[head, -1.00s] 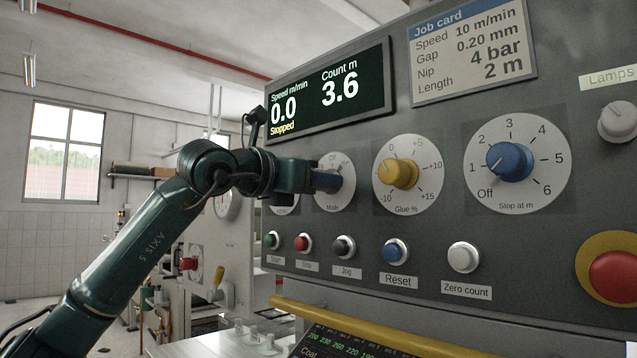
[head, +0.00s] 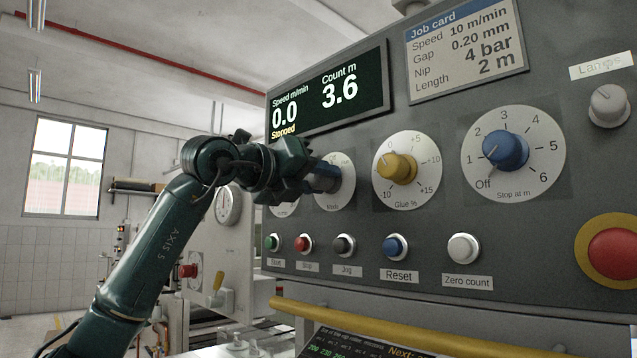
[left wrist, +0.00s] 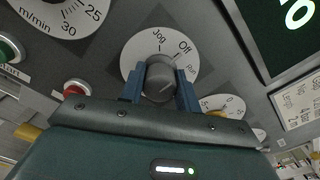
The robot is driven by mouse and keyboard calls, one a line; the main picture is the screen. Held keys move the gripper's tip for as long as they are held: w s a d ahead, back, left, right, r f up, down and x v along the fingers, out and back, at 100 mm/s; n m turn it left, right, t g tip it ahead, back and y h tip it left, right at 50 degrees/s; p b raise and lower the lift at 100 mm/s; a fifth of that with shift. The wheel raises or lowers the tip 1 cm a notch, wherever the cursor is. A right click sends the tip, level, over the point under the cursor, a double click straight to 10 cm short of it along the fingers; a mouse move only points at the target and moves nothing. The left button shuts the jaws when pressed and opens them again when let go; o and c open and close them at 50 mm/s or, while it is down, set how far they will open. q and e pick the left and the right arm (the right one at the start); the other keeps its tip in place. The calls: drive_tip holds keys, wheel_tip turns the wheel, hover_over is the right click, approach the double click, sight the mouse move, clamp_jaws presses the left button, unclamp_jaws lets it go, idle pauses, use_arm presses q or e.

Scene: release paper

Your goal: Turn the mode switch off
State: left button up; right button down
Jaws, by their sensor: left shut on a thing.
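I cannot tell clearly which label the knob's mark points to. My right gripper is not in view.
Right of the Mode dial are the yellow Glue knob (head: 396,168) and blue Stop knob (head: 505,149). Push buttons, including blue Reset (head: 395,247), sit below. A red button (head: 614,252) is at far right. A yellow rail (head: 370,328) runs below. The display (head: 330,92) reads 0.0.

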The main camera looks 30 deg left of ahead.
use_arm(q)
drive_tip(key=shift+r+n, duration=0.15)
drive_tip(key=shift+n, duration=0.15)
drive_tip(key=o, duration=1)
drive_tip(key=shift+s+a, duration=0.1)
drive_tip(key=shift+s, duration=0.05)
drive_tip(key=b+v, duration=0.3)
drive_tip(key=v, duration=1)
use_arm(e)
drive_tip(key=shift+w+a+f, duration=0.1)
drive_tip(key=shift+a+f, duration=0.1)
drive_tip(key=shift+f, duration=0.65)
